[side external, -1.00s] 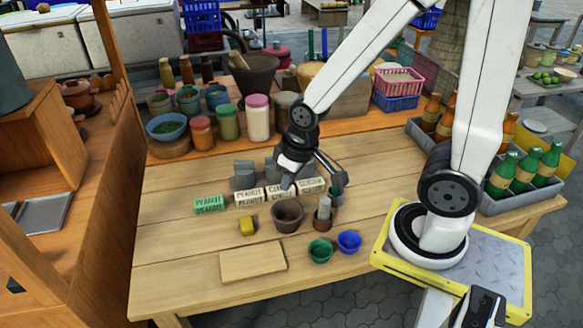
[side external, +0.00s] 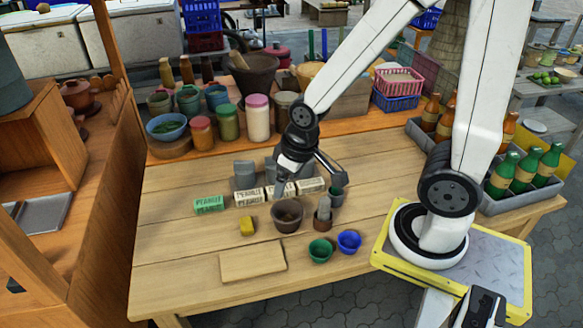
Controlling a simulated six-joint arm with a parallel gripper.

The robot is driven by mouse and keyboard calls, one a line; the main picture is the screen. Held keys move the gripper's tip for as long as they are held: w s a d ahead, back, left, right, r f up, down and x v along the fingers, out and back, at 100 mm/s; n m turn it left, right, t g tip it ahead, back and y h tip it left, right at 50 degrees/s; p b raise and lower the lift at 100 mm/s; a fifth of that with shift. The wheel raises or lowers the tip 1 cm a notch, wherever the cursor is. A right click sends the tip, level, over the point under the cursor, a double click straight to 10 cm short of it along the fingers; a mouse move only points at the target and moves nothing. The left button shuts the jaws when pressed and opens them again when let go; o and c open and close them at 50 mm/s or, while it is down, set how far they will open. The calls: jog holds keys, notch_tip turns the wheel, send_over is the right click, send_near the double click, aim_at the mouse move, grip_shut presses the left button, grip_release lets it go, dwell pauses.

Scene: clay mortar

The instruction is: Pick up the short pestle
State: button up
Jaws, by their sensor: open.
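A short grey pestle-like piece (side external: 324,207) stands upright with its lower end in a small brown holder, right of the brown clay mortar (side external: 287,215). I cannot tell for sure that it is the short pestle. My gripper (side external: 310,184) is open above the table, behind the mortar and this piece. Nothing shows held between the fingers. The gripper partly hides the labelled blocks behind it.
Green (side external: 320,251) and blue (side external: 349,241) cups, a yellow piece (side external: 247,227) and a wooden board (side external: 252,263) lie in front. Jars line the back. The table's left front is clear.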

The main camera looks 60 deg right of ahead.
jog(key=m+g+y, duration=0.2)
jog(key=m+g, duration=0.1)
jog(key=m, duration=1.4)
send_over(326, 200)
jog(key=f, duration=1)
jog(key=shift+w+d, duration=0.1)
jog(key=shift+w, duration=0.1)
jog(key=shift+s+d+f+m, duration=0.25)
jog(key=shift+d+f+m, duration=0.1)
jog(key=shift+m, duration=0.15)
jog(key=shift+f, duration=0.15)
jog(key=shift+a+f, duration=0.25)
jog(key=shift+f, duration=0.9)
jog(key=shift+f, duration=0.1)
